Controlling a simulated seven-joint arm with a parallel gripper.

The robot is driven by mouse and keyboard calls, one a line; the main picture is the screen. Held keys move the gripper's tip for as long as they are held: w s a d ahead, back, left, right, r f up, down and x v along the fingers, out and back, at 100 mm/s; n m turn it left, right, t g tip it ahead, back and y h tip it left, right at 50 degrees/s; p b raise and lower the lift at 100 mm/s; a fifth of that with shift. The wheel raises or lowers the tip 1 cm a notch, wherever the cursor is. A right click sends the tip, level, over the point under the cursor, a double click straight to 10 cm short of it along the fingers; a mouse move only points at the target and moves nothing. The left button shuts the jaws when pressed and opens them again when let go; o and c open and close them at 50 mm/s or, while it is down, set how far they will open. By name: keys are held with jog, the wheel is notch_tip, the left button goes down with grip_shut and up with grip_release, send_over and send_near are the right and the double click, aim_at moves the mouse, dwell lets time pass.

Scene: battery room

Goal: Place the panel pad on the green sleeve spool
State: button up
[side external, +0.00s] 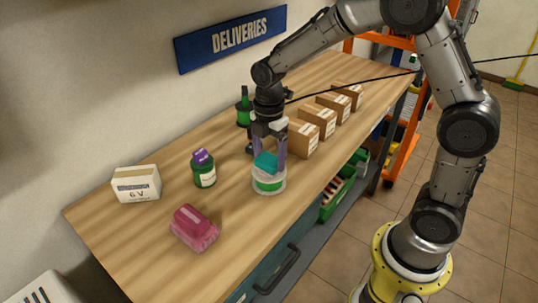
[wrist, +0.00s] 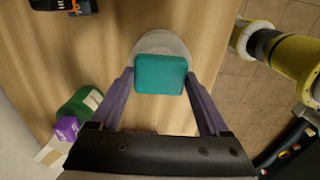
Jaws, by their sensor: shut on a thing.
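The panel pad, a teal block (side external: 266,162), is between the purple fingers of my gripper (side external: 269,157). My gripper is shut on it. A round white spool with a green band, which I take as the green sleeve spool (side external: 269,184), stands upright on the bench directly under the pad. In the wrist view the pad (wrist: 160,74) covers much of the spool's pale top (wrist: 160,42), whose rim shows beyond the pad's far edge. I cannot tell whether the pad touches the spool.
A green bottle with purple cap (side external: 204,175), a magenta pack (side external: 194,229) and a white carton (side external: 137,184) stand to the left on the wooden bench (side external: 120,245). Several brown boxes (side external: 303,139) line the right.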

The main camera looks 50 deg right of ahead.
aim_at(269, 159)
jog(key=shift+f, duration=0.2)
jog(key=o, duration=1.2)
jog(key=shift+o, duration=0.2)
notch_tip(269, 159, up, 12)
jog(key=s+d+r+m+t, duration=0.1)
jog(key=s+m+t, duration=0.4)
jog(key=s+m, duration=1.3)
jog(key=s, duration=0.4)
jog(key=shift+r+t, duration=0.3)
jog(key=shift+r, duration=0.05)
